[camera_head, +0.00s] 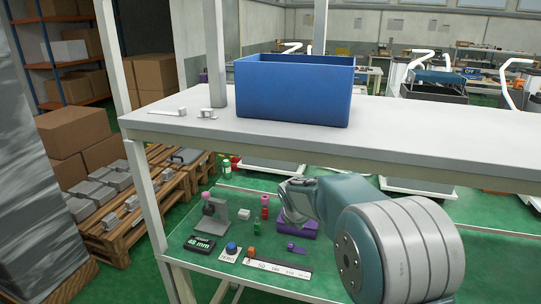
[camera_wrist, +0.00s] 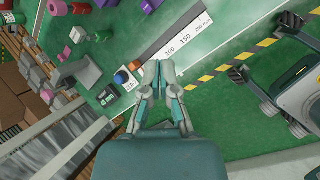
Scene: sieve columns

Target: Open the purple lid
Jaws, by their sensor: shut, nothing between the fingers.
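A purple box (camera_head: 303,231) stands on the green lower work surface, partly hidden behind my gripper and forearm in the head view. Whether the top I see is its lid, and how it sits, I cannot tell. A small purple piece (camera_head: 293,247) lies in front of it. A bit of purple (camera_wrist: 105,3) shows at the top edge of the wrist view. My gripper (camera_head: 288,203) is shut and empty, held above the surface near the box's left side in the head view. Its fingertips also show in the wrist view (camera_wrist: 158,68).
A white ruler strip (camera_head: 275,267), a blue knob (camera_head: 231,248), a dark display (camera_head: 200,243) and a grey stand (camera_head: 215,218) lie left and in front. Red and green cylinders (camera_head: 264,206) stand beside the box. A white shelf (camera_head: 430,138) with a blue bin (camera_head: 295,92) overhangs behind.

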